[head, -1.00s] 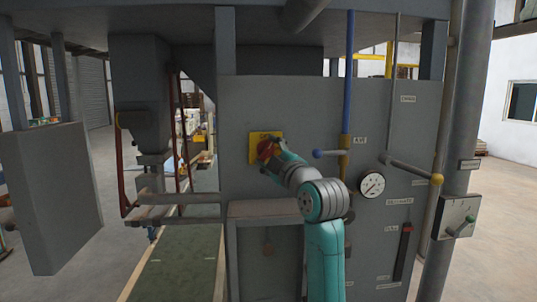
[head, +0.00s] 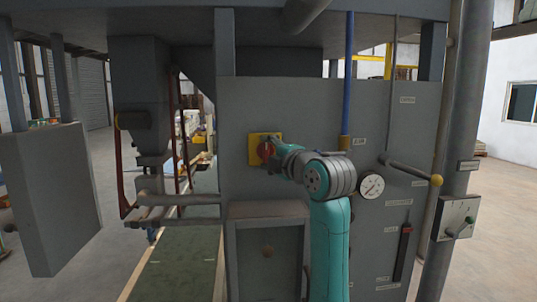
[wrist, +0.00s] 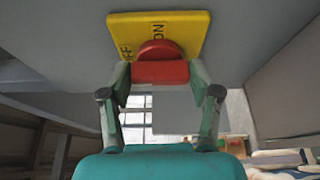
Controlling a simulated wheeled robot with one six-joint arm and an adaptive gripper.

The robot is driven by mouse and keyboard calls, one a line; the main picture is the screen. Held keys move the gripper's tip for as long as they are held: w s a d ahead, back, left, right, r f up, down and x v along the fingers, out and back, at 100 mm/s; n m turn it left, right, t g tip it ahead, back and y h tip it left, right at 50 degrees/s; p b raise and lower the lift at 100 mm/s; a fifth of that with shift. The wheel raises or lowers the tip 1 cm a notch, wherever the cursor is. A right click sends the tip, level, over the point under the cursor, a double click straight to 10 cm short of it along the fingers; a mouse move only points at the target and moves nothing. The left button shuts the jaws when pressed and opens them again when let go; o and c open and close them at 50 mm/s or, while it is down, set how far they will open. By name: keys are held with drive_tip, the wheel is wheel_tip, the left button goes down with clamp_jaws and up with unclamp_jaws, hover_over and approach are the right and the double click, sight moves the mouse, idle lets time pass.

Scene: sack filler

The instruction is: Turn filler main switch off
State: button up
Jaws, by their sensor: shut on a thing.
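The main switch is a red rotary handle on a square yellow plate (head: 278,137), fixed to the grey panel. In the wrist view the plate (wrist: 180,25) carries the words OFF and ON. The red handle (wrist: 160,72) stands out from it between my two fingers. My gripper (head: 269,153) is at the plate and shut on the red handle, one finger on each side. In the wrist view, the handle's bar lies across the picture, with OFF to its left and ON above it. I cannot tell for sure which word it points to.
To the right of the switch are a blue pipe (head: 349,75), a round gauge (head: 371,186), a lever with a yellow knob (head: 436,180) and a small lever box (head: 455,218). A grey frame (head: 268,210) juts out below the switch. A filling spout hangs at left.

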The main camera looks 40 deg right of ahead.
drive_tip(key=o, duration=1.1)
drive_tip(key=shift+o, duration=0.2)
drive_tip(key=v, duration=1.2)
